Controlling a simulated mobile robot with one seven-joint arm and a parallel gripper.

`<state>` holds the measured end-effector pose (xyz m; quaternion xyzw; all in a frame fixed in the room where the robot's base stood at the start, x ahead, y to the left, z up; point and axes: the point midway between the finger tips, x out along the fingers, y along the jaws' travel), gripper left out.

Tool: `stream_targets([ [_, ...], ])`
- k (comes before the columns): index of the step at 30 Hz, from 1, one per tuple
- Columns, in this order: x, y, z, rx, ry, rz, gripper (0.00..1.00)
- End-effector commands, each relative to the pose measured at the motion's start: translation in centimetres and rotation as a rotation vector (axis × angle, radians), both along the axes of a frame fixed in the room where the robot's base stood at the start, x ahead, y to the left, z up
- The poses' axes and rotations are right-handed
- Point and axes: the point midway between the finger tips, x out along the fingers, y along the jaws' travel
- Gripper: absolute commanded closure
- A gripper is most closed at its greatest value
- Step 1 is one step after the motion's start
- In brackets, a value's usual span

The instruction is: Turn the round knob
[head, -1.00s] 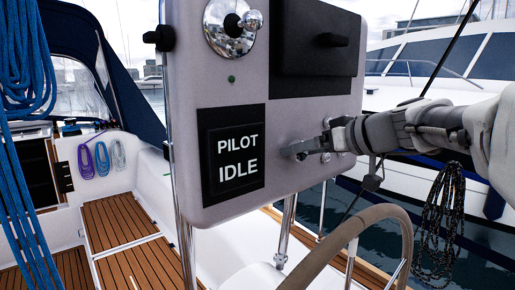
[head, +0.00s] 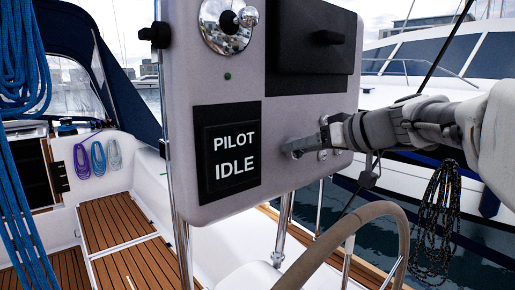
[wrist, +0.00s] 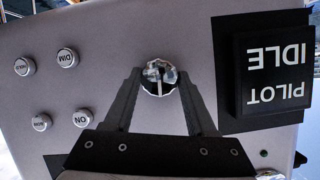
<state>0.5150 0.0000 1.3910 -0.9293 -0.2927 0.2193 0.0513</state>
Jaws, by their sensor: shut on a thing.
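My gripper is shut on the knob. In the head view my gripper (head: 290,149) reaches in from the right against the panel, just right of the display, and hides the knob. The black display (head: 228,152) reads "PILOT IDLE".
Several small labelled buttons (wrist: 68,57) sit beside the knob. The steering wheel rim (head: 345,235) curves below my arm. Blue ropes (head: 20,150) hang at far left.

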Motion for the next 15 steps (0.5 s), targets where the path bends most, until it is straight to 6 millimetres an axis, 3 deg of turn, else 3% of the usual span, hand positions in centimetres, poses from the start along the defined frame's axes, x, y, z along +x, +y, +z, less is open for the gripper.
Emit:
stream_targets([
  [15,0.23,-0.42,-0.19,0.347,0.253,-0.004,0.99],
])
